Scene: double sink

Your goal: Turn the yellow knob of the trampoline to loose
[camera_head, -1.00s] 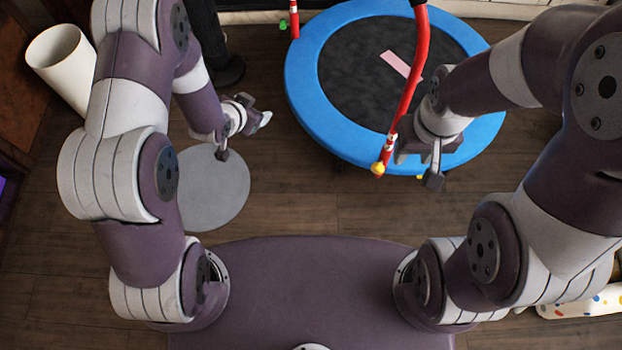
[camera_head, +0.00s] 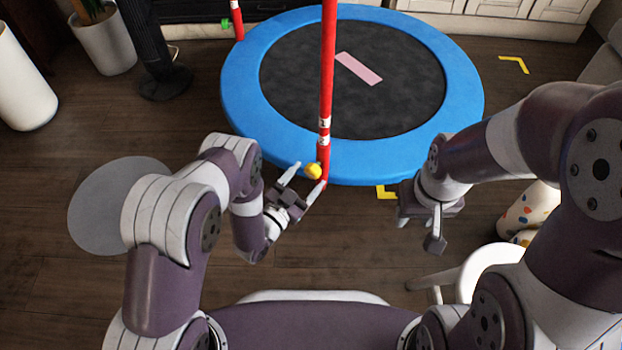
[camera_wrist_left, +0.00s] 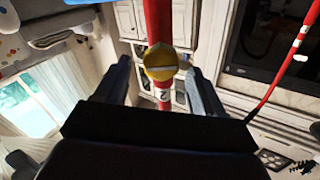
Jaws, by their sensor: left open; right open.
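The trampoline (camera_head: 240,105) has a blue rim, a black mat and a red handle post (camera_head: 327,75) at its near edge. The yellow knob (camera_head: 313,171) sits low on that post. My left gripper (camera_head: 306,178) is open, its two fingertips close to the knob. In the left wrist view the yellow knob (camera_wrist_left: 160,62) appears between and just beyond the open fingers (camera_wrist_left: 158,75), with a pale bar across its face. I cannot tell whether a finger touches it. My right gripper (camera_head: 420,225) is open and empty, right of the post near the trampoline's front edge.
A grey round disc (camera_head: 115,205) lies on the floor at left. A white stool (camera_head: 490,268) stands near my right arm. A white cylinder (camera_head: 22,85), a plant pot (camera_head: 103,45) and a dark stand (camera_head: 165,80) are at back left. Floor between the disc and trampoline is clear.

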